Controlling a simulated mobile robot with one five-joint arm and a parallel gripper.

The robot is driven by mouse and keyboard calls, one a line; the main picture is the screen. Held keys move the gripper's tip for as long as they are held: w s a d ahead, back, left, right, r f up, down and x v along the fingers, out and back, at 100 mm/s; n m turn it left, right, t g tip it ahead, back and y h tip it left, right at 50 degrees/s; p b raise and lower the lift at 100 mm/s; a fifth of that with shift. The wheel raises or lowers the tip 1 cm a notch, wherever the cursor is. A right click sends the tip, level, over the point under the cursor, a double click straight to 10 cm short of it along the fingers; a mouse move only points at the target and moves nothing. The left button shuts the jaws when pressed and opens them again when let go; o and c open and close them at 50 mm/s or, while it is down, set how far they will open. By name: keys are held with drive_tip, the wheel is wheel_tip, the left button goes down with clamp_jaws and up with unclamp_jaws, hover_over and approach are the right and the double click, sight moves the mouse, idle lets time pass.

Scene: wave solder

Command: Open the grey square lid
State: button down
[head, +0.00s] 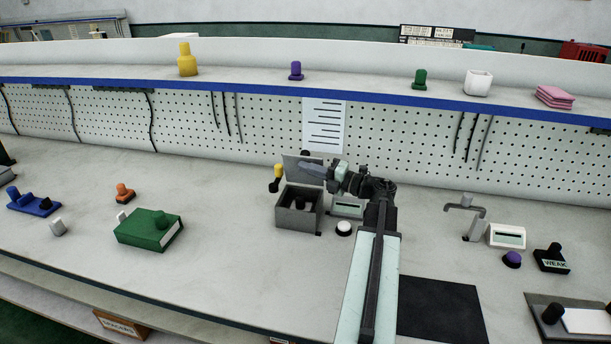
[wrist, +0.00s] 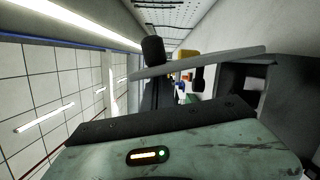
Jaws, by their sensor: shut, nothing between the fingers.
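The grey square box (head: 298,218) stands on the bench in the head view, with its top open and a dark object (head: 300,203) inside. Its grey square lid (head: 291,165) is raised, standing tilted up at the box's back edge. A black knob (head: 305,153) shows at the lid's top. In the wrist view the lid (wrist: 210,64) is a thin slanted plate with the black knob (wrist: 153,50) at its left end. My gripper (head: 303,166) is shut and empty, in front of the raised lid and over the box. I cannot tell whether it touches the lid.
A yellow-topped black knob (head: 277,176) stands just left of the box. A white button (head: 344,229) and a small meter (head: 347,208) are on its right. A green box (head: 150,232) lies further left. The bench between is clear; a shelf (head: 350,92) runs above.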

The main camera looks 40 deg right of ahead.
drive_tip(key=shift+w+d+r+m+p, duration=0.4)
drive_tip(key=shift+w+d+m, duration=0.1)
drive_tip(key=shift+w+d, duration=0.15)
drive_tip(key=shift+d, duration=0.1)
drive_tip(key=s+a, duration=0.3)
drive_tip(key=a, duration=0.1)
drive_tip(key=r+v, duration=0.1)
drive_tip(key=v, duration=1.8)
drive_tip(key=shift+d+f+b, duration=0.25)
drive_tip(key=shift+d+b, duration=0.1)
